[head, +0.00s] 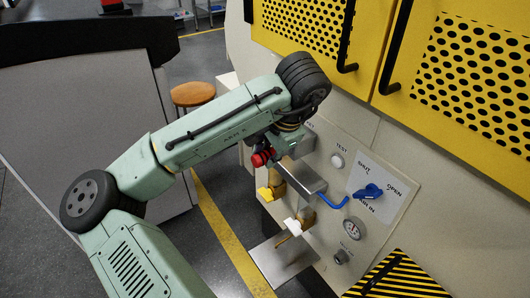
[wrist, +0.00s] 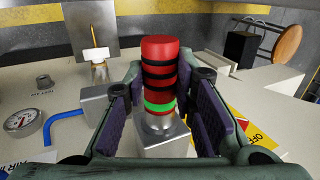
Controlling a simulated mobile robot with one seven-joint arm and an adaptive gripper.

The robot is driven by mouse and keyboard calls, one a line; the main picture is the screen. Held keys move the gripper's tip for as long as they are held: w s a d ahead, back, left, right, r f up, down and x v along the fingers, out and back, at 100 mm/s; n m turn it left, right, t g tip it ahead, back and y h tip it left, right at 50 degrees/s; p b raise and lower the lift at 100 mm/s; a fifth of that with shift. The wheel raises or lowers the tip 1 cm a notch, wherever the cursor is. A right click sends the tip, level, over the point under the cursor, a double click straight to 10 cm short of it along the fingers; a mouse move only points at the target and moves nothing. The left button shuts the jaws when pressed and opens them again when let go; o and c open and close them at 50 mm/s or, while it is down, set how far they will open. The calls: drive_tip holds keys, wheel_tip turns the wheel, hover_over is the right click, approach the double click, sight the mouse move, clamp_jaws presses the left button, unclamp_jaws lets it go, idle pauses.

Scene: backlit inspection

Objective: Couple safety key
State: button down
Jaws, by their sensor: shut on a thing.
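In the wrist view a red cylinder with black rings and a green band (wrist: 160,75), probably the safety key, stands upright between my fingers. Its lower end meets a bright metal piece (wrist: 163,138); I cannot tell how firmly they are joined. In the head view the red end (head: 262,158) shows beside my gripper (head: 275,150), close to the sloping panel (head: 385,240). The wrist and fingers hide most of the contact there.
Yellow perforated doors (head: 300,25) stand above. A stool (head: 193,94) is behind.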

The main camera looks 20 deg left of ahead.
drive_tip(key=c, duration=1.2)
unclamp_jaws()
drive_tip(key=shift+c, duration=0.2)
wheel_tip(320, 180, up, 10)
